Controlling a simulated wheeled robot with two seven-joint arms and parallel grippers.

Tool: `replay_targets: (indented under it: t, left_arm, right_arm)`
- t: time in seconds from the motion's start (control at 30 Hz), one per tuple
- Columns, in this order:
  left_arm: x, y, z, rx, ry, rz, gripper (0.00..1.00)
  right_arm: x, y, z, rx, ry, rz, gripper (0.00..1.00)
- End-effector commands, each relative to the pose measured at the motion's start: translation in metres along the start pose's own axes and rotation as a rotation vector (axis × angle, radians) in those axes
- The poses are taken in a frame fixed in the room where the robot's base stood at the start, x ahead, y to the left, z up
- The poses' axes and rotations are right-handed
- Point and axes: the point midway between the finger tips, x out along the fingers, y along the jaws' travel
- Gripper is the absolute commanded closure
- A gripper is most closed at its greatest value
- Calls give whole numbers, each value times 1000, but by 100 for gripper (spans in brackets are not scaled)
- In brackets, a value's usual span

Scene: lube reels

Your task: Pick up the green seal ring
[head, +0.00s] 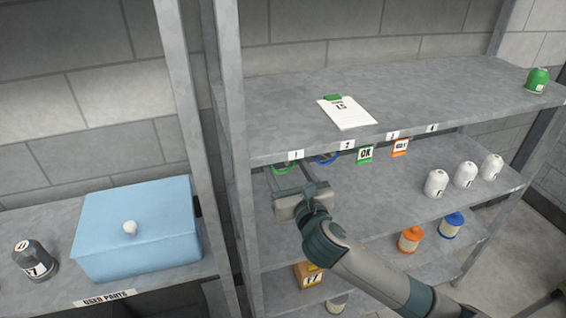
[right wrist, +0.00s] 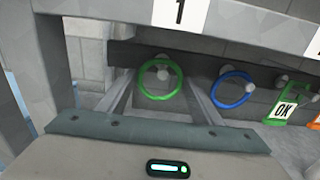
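The green seal ring (right wrist: 141,84) hangs on a round-ended peg under the shelf edge, below the label 1. In the head view the green ring (head: 285,168) shows partly, just under that edge. My right gripper (head: 287,175) is open and points at the ring. In the right wrist view its two fingers stand apart, left and right of the ring, with the ring showing between them. I cannot tell how far the fingertips are from the ring. My left gripper is not in view.
A blue ring (right wrist: 233,90) hangs just right of the green one, then a green OK tag (head: 365,154) and an orange tag (head: 400,148). The shelf edge (head: 320,150) runs close above my gripper. A metal upright (head: 228,110) stands left. White bottles (head: 436,183) stand right.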

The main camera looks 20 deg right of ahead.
Motion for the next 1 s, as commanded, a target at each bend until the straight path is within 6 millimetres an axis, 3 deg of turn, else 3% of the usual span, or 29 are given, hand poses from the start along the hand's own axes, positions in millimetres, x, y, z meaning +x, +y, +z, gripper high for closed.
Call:
replay_targets:
  t: [0.47, 0.8, 1.0]
  left_arm:
    - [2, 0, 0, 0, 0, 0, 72]
    - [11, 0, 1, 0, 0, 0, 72]
    - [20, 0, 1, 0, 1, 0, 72]
  right_arm:
    - [0, 0, 5, 0, -2, 0, 72]
    - [0, 0, 35, 0, -5, 1, 72]
    - [-34, 0, 33, 0, 0, 3, 72]
